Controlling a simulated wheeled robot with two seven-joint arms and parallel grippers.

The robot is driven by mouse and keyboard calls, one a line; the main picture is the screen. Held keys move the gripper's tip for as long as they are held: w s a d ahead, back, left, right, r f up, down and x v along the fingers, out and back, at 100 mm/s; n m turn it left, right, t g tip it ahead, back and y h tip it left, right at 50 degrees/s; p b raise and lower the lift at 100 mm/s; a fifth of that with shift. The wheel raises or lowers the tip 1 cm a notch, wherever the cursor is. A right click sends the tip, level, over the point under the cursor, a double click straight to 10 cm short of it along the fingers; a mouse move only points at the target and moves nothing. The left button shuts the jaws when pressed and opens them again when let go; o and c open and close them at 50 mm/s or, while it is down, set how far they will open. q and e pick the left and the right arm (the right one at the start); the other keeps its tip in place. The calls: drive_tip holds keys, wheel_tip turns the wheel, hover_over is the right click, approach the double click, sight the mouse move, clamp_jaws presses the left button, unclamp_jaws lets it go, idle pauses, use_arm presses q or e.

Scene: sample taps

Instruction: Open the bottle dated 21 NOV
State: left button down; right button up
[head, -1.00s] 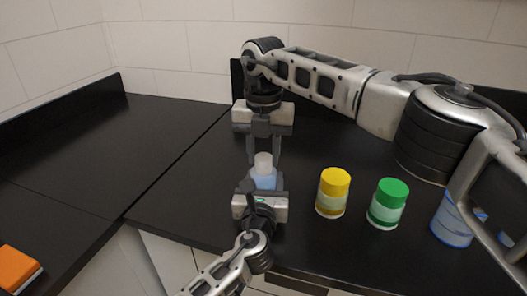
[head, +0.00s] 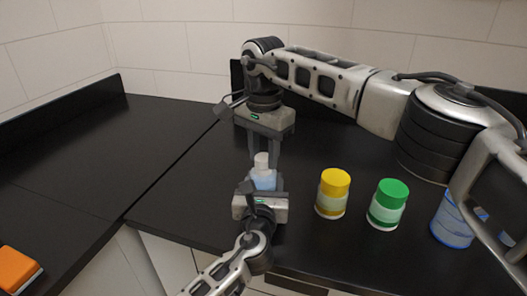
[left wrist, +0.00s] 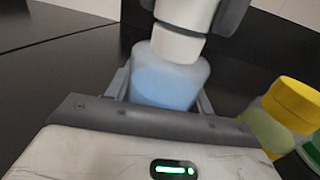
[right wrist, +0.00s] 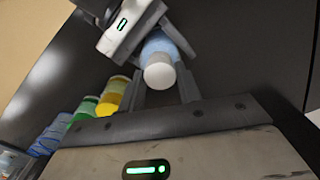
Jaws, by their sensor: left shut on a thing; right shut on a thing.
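My left gripper (head: 264,187) is shut on the bottle's body from the front; the bottle also shows in the left wrist view (left wrist: 168,82). My right gripper (head: 262,157) comes down from above, with its fingers shut on the white cap; the cap faces the right wrist view (right wrist: 160,74). I cannot tell whether the cap is loose. No date is readable on the bottle.
A yellow-capped jar (head: 333,193), a green-capped jar (head: 387,204) and a blue container (head: 452,222) stand to the right. My right arm partly hides the blue one. An orange object (head: 17,270) lies at the far left. The counter left of the bottle is clear.

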sight(264, 157)
drive_tip(key=n, duration=0.4)
drive_tip(key=shift+n, duration=0.3)
drive_tip(key=shift+r, duration=0.2)
drive_tip(key=shift+r, duration=0.95)
drive_tip(key=shift+r, duration=2)
use_arm(q)
drive_tip(key=shift+c, duration=2.4)
unclamp_jaws()
